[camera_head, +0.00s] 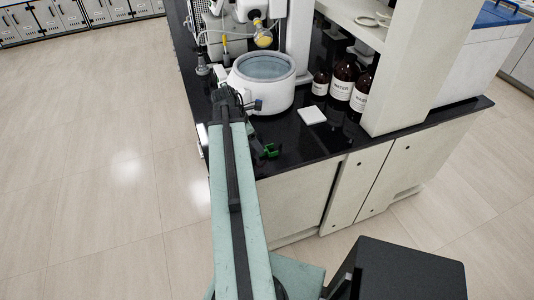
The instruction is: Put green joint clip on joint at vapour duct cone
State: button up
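A small green joint clip (271,150) lies on the black bench top near its front edge, just right of my arm. The rotary evaporator stands behind the white water bath (262,80), with a yellow-tinted joint or flask piece (263,38) above the bath. I cannot make out which part is the vapour duct cone. My arm reaches forward over the left end of the bench. The dark end of my arm with my gripper (248,103) is at the bath's front left, apart from the clip. Its fingers are too small to tell open from shut.
Brown bottles (343,82) and a white square pad (312,116) are right of the bath. A pale upright panel (420,60) blocks the bench farther right. Glassware (202,64) stands at the left edge. Open floor (110,180) lies to the left.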

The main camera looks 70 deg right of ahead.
aim_at(268, 152)
jog(key=shift+x, duration=0.8)
jog(key=shift+r, duration=0.1)
jog(key=b+x, duration=0.5)
jog(key=shift+s+d, duration=0.1)
jog(key=shift+s, duration=0.15)
jog(key=shift+r, duration=0.1)
jog(key=c, duration=1.4)
